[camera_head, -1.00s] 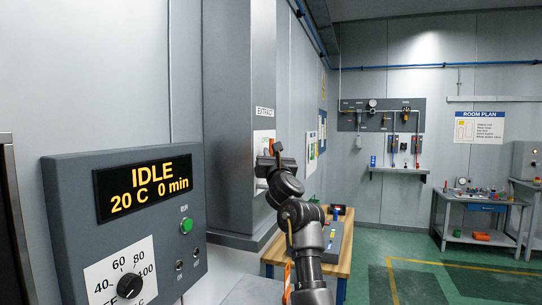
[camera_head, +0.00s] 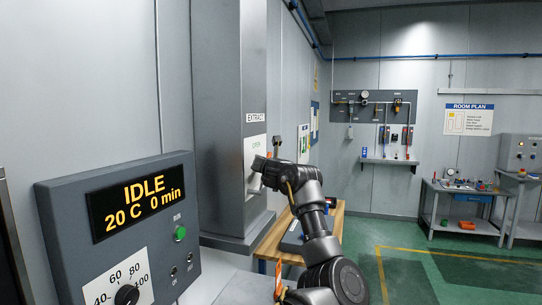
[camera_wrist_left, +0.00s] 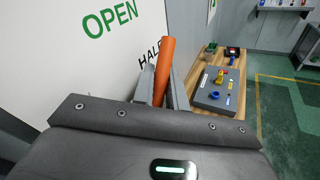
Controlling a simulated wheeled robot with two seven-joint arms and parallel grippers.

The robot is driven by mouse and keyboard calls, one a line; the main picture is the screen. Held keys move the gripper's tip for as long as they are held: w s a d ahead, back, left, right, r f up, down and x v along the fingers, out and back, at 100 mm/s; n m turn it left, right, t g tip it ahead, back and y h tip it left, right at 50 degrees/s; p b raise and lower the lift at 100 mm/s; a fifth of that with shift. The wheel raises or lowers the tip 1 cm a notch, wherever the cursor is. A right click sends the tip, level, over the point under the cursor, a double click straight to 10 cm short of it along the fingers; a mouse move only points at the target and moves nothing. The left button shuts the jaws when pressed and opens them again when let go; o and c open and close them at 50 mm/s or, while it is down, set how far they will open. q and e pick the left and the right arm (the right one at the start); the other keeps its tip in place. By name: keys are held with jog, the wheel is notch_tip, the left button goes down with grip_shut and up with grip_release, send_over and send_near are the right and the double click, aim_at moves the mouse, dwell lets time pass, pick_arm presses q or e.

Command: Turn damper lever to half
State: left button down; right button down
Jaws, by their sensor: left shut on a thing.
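The damper lever (camera_wrist_left: 164,62) is an orange bar in the left wrist view, standing between my gripper's grey fingers. Its upper end lies over the end of the word HALF (camera_wrist_left: 149,53) on a white plate (camera_wrist_left: 60,70). Green OPEN lettering is further left. My left gripper (camera_wrist_left: 162,92) is shut on the lever. In the head view, my left gripper (camera_head: 256,174) is at the white plate (camera_head: 255,148) under the EXTRACT label, and the lever is hidden there. My right gripper is not in view.
A grey control box (camera_head: 120,215) reading IDLE, 20 C, 0 min is at the left. The grey duct (camera_head: 220,110) bears the plate. A wooden bench (camera_wrist_left: 213,112) with a grey panel (camera_wrist_left: 220,88) stands beyond.

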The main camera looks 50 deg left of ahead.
pick_arm(q)
jog(key=shift+w+a+f+m+g+h+p, duration=0.3)
jog(key=shift+w+f+g+h+p, duration=0.15)
jog(key=shift+p, duration=0.25)
jog(key=c, duration=1.7)
grip_release()
jog(key=shift+f, duration=0.1)
jog(key=shift+s+d, duration=0.1)
jog(key=shift+d, duration=0.15)
jog(key=b+v, duration=0.5)
jog(key=v, duration=0.5)
jog(key=shift+d, duration=0.15)
